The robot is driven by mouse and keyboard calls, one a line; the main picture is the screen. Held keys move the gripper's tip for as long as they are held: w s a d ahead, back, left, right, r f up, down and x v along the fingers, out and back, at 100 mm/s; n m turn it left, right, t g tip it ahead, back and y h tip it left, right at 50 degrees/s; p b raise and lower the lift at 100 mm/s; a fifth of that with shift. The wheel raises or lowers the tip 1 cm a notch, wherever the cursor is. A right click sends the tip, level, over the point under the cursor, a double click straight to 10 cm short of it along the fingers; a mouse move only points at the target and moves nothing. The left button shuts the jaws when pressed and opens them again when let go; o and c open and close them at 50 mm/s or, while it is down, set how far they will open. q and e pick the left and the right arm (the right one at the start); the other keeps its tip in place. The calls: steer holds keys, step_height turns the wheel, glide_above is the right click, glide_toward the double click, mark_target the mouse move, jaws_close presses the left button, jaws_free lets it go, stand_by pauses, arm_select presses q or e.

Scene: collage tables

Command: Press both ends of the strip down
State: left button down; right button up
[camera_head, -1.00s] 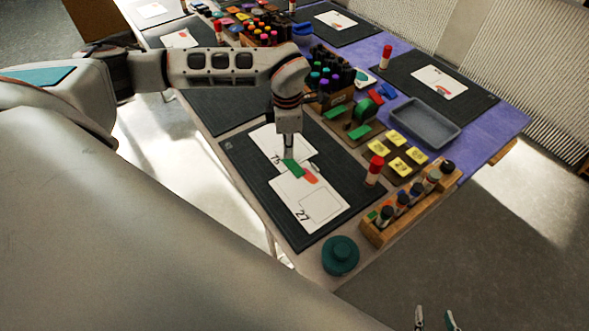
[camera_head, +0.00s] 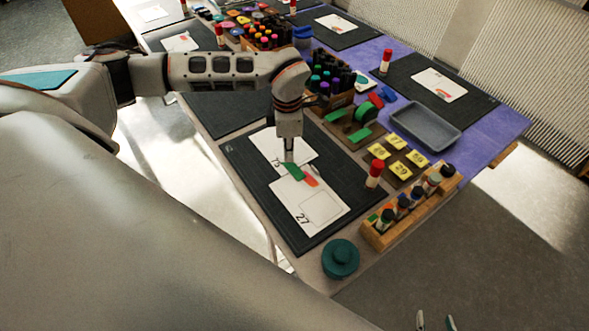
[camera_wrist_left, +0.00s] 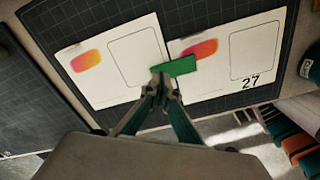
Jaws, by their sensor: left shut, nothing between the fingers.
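The green strip (camera_head: 293,171) lies across the seam between two white cards, an upper card (camera_head: 270,145) and a lower card (camera_head: 325,205) marked 27. In the left wrist view the strip (camera_wrist_left: 181,66) bridges the inner edges of both cards, and its left end is partly covered by my fingertips. My left gripper (camera_head: 289,158) points down with shut, empty fingers at the strip's upper-left part; it also shows in the left wrist view (camera_wrist_left: 161,78). I cannot tell whether it presses. My right gripper (camera_head: 435,320) is at the bottom edge, its two fingertips apart and empty.
The cards lie on a dark cutting mat (camera_head: 285,225). A red-capped glue stick (camera_head: 374,174) stands near the mat's right edge. A wooden rack of bottles (camera_head: 410,210), a teal round pot (camera_head: 340,258) and a grey tray (camera_head: 426,128) are around it.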

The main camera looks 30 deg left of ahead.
mark_target(289, 164)
arm_select(q)
steer(key=shift+f+b, duration=0.4)
steer(key=shift+f, duration=0.65)
arm_select(e)
steer(key=shift+s+f, duration=0.1)
steer(key=shift+f, duration=0.4)
steer(key=shift+r, duration=0.1)
stand_by(0.5)
arm_select(q)
steer(key=shift+r+p, duration=1.4)
steer(key=shift+r, duration=0.3)
step_height(289, 164, up, 2)
steer(key=shift+r+p, duration=0.2)
steer(key=shift+p, duration=0.9)
steer(key=shift+r, duration=0.3)
steer(key=shift+r+p, duration=0.4)
steer(key=shift+p, duration=0.2)
arm_select(e)
steer(key=shift+h, duration=0.3)
steer(key=r, duration=0.1)
steer(key=d+r, duration=0.1)
steer(key=r, duration=0.2)
steer(key=shift+s+d+r, duration=0.1)
steer(key=shift+s+d, duration=0.1)
steer(key=shift+d, duration=0.1)
steer(key=shift+w+a+r, duration=0.1)
steer(key=shift+r, duration=0.05)
